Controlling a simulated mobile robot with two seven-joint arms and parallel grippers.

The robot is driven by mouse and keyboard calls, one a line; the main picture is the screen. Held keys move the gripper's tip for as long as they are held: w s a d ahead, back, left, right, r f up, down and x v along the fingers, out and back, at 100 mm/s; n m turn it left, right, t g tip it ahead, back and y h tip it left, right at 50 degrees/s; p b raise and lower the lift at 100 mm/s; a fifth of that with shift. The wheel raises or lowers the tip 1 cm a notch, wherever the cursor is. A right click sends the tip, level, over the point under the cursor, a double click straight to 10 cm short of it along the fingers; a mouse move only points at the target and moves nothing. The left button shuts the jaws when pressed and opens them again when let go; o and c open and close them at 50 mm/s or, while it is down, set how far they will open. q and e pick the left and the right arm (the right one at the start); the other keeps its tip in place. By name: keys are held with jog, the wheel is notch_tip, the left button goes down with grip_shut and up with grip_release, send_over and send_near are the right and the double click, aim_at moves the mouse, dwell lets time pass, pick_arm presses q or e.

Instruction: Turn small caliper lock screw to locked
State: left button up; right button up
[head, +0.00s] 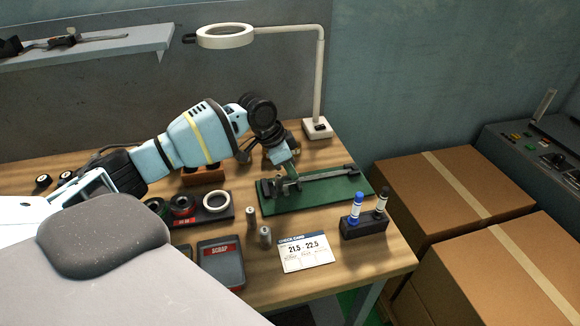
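The caliper (322,177) lies on a green mat (300,204) toward the right of the wooden bench, its long metal beam running to the right. My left gripper (289,172) points down at the caliper's left part, where the jaws and slider are. The fingertips are at or just above it; I cannot tell if they touch. The lock screw is too small and too covered by the gripper to make out, so its position does not show. Whether the fingers are open or shut is unclear. My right gripper is out of view.
Cardboard boxes (455,190) stand right of the bench.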

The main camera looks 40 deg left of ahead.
pick_arm(q)
grip_shut()
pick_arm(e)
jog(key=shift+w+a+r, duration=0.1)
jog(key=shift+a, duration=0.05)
